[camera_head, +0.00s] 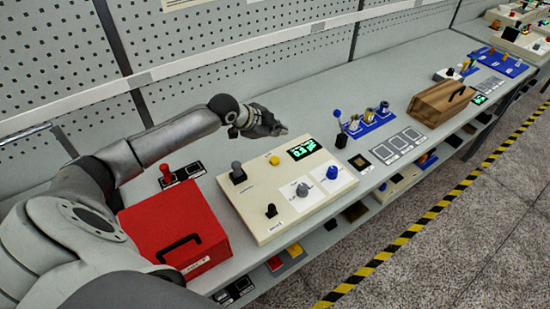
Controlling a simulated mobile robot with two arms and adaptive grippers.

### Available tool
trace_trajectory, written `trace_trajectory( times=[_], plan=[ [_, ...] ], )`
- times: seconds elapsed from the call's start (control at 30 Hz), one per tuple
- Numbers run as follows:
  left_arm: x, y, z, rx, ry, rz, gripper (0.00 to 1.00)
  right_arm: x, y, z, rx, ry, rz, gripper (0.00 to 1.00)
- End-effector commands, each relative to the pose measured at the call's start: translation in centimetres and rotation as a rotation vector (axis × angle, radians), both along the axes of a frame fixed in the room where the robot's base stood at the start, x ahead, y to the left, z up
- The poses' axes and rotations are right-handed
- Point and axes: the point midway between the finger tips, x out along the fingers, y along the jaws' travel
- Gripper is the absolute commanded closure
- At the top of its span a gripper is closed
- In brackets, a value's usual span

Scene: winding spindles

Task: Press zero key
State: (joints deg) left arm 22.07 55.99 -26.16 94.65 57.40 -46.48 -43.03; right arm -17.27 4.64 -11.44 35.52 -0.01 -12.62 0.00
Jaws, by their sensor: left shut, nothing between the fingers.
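A cream control box (258,207) stands on the bench in the middle of the view. On its top are a yellow button (274,160), a display with green digits (304,149), a grey knob (303,190), a blue knob (332,173), a grey-topped lever (238,173) and a small black lever (271,211). The labels are too small to read, so I cannot tell which control is marked zero. My left gripper (281,130) is shut and empty, in the air above and behind the box, apart from the yellow button. My right gripper is not in view.
A red box (175,226) with a black handle stands left of the control box, below my left arm. A blue lever (339,128) and a blue spindle tray (371,121) stand to the right, before a wooden case (440,102). A perforated wall (230,55) runs behind the grey bench.

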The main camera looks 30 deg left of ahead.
Motion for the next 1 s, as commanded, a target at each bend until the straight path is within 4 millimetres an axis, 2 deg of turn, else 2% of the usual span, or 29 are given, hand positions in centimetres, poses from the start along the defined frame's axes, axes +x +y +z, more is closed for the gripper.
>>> trace_trajectory(
  times=[0.37, 0.83, 1.0],
  plan=[
    [0.0, 0.0, -1.1, -0.001, 0.001, 0.0, 1.0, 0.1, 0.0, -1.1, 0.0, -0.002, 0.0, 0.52],
    [-0.1, 0.0, -6.8, 0.0, 0.001, -0.001, 1.0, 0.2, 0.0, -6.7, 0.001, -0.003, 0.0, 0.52],
    [0.0, -0.1, -8.4, -0.002, 0.001, 0.001, 1.0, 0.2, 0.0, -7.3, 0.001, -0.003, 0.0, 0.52]
  ],
)
